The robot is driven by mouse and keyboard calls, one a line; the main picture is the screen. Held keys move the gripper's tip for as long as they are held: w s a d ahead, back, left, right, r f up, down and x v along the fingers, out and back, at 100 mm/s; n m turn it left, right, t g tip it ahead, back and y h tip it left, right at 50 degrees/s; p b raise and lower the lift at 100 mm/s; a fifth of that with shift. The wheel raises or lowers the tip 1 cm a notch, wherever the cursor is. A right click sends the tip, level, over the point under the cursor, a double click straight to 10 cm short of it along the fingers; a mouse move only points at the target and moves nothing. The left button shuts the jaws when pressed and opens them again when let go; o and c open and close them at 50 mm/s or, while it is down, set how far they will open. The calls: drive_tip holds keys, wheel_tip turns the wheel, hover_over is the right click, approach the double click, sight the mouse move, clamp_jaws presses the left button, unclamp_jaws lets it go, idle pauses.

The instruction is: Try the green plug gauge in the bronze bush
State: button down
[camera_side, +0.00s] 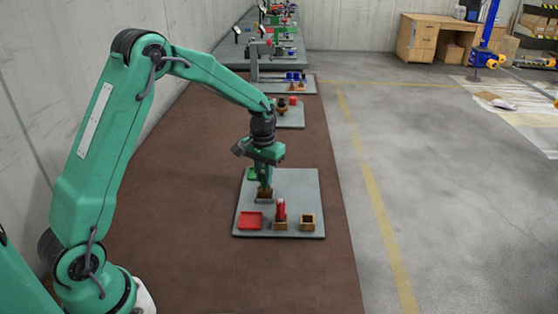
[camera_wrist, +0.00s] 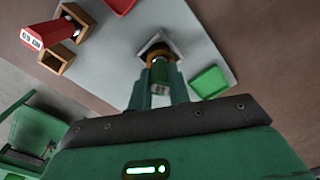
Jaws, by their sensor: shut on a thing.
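My gripper (camera_wrist: 159,88) is shut on the green plug gauge (camera_wrist: 159,72), which shows between the fingers in the wrist view. In the side view my gripper (camera_side: 264,181) points straight down over the bronze bush (camera_side: 264,193). The bush sits in a pale grey square holder (camera_side: 264,199) on the grey plate (camera_side: 245,203). It also shows in the wrist view (camera_wrist: 149,53), partly hidden by the gauge. The gauge's lower end is at the bush's mouth; I cannot tell how deep it is.
A green tray (camera_wrist: 208,82) lies beside the bush. A red tray (camera_side: 251,221) lies at the plate's near left. A red gauge (camera_side: 281,208) stands upright in a wooden block (camera_side: 279,225). An empty wooden block (camera_side: 307,222) is to its right.

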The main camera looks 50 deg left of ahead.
drive_tip(key=shift+r, duration=0.15)
drive_tip(key=shift+r, duration=1.6)
drive_tip(key=shift+r, duration=0.1)
drive_tip(key=shift+r, duration=1.95)
